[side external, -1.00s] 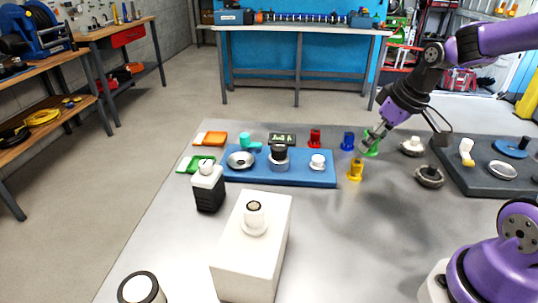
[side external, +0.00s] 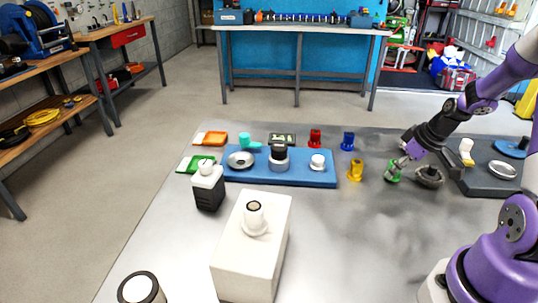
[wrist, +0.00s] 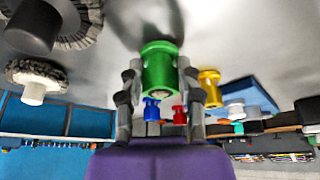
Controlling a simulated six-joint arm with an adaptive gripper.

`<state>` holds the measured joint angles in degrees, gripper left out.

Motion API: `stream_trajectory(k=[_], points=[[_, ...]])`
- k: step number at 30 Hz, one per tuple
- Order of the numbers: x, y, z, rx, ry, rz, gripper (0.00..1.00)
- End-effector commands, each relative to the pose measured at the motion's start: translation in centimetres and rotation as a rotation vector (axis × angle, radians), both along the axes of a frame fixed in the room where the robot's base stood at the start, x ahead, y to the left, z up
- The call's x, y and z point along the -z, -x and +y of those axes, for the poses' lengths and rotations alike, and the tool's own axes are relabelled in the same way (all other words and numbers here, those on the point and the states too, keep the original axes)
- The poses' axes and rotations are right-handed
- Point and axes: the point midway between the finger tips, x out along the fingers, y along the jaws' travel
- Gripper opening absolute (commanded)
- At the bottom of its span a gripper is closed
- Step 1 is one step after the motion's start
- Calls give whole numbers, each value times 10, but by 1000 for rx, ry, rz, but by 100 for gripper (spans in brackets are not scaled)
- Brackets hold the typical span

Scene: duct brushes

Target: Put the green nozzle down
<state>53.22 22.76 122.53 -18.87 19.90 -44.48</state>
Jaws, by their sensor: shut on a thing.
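The green nozzle (side external: 393,172) is between the fingers of my gripper (side external: 399,165), at the right of the blue and yellow nozzles in the side view. In the wrist view the green nozzle (wrist: 159,68) fills the space between both fingertips of my gripper (wrist: 160,80), which is shut on it. The nozzle is at or just above the grey table; I cannot tell whether it touches. Its lower part is partly hidden by the fingers in the side view.
A dark round brush (side external: 429,177) stands close to the right of the nozzle. The yellow nozzle (side external: 356,170), blue nozzle (side external: 348,141) and red nozzle (side external: 315,138) stand to the left. A dark tray (side external: 466,183) lies farther right.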

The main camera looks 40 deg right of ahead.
Motion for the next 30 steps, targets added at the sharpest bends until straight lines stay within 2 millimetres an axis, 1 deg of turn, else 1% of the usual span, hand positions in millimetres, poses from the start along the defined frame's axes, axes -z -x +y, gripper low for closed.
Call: stream_trajectory(k=[1, 11, 12, 13, 14, 25, 28, 30], points=[[3, 0, 0, 0, 0, 0, 0], [5, 0, 0, 0, 0, 0, 0], [6, 0, 0, -1, 0, 0, 50], [5, 0, 0, -1, 0, 0, 64], [5, 0, 0, -1, 0, -1, 69], [4, 0, 0, -1, 1, -1, 69], [-4, 2, -1, 2, 4, -3, 69], [-14, 5, -1, 2, 5, -5, 69]])
